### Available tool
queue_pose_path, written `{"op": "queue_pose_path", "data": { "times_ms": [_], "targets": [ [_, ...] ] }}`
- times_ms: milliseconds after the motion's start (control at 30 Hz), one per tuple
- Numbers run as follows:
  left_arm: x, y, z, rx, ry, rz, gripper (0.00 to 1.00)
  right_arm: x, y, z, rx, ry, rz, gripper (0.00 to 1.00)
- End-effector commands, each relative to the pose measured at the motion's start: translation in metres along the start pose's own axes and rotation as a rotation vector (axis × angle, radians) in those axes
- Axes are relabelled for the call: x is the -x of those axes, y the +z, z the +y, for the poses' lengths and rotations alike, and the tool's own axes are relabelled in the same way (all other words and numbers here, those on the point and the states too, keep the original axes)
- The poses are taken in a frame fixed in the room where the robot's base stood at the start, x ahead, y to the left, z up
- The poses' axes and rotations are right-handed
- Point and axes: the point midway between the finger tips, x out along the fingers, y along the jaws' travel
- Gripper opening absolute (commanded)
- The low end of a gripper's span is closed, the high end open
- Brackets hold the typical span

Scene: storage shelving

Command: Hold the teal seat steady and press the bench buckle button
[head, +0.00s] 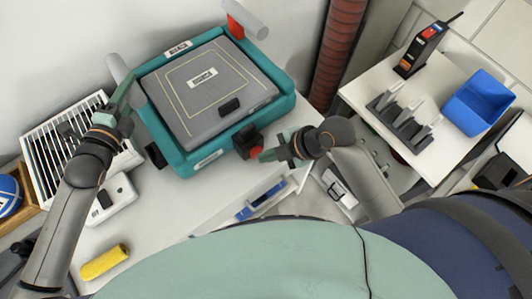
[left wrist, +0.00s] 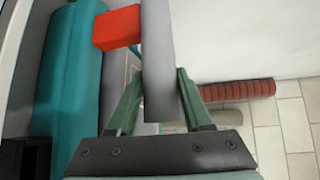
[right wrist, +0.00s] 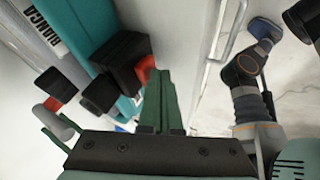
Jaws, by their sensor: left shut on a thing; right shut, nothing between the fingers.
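The teal seat (head: 285,104) with its grey padded top (head: 205,85) rests on the white bench. My left gripper (head: 122,90) is shut on a grey bar (head: 116,68) at the seat's left side; the bar also shows between the fingers in the left wrist view (left wrist: 158,60). The black buckle (head: 245,138) with a red button (head: 257,152) sits at the seat's front right. My right gripper (head: 268,155) is shut and empty, its tips close to the red button. In the right wrist view the buckle (right wrist: 122,62) and button (right wrist: 146,68) lie by the fingertips; contact cannot be told.
A second grey bar (head: 246,18) with a red block (head: 234,28) stands at the seat's far corner. A yellow roll (head: 104,262) and a blue-handled item (head: 262,198) lie on the bench. A side table at right carries a blue bin (head: 478,102) and a dark rack (head: 403,125).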

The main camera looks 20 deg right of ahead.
Motion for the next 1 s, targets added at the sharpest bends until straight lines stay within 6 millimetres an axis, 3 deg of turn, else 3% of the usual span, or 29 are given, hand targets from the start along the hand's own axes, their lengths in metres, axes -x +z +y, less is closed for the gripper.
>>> {"op": "queue_pose_path", "data": {
  "times_ms": [700, 867, 1000],
  "targets": [
    [0.0, -0.004, 0.0, 0.003, -0.003, 0.008, 0.0, -0.01, 0.0, 0.019, -0.002, 0.006, 0.001, 0.0],
    [0.0, -0.005, -0.001, 0.006, -0.006, 0.01, 0.0, -0.009, 0.0, 0.016, -0.001, 0.005, 0.001, 0.0],
    [0.0, -0.005, -0.001, 0.008, -0.007, 0.01, 0.0, -0.001, 0.0, 0.001, 0.001, 0.0, -0.001, 0.0]
  ]
}}
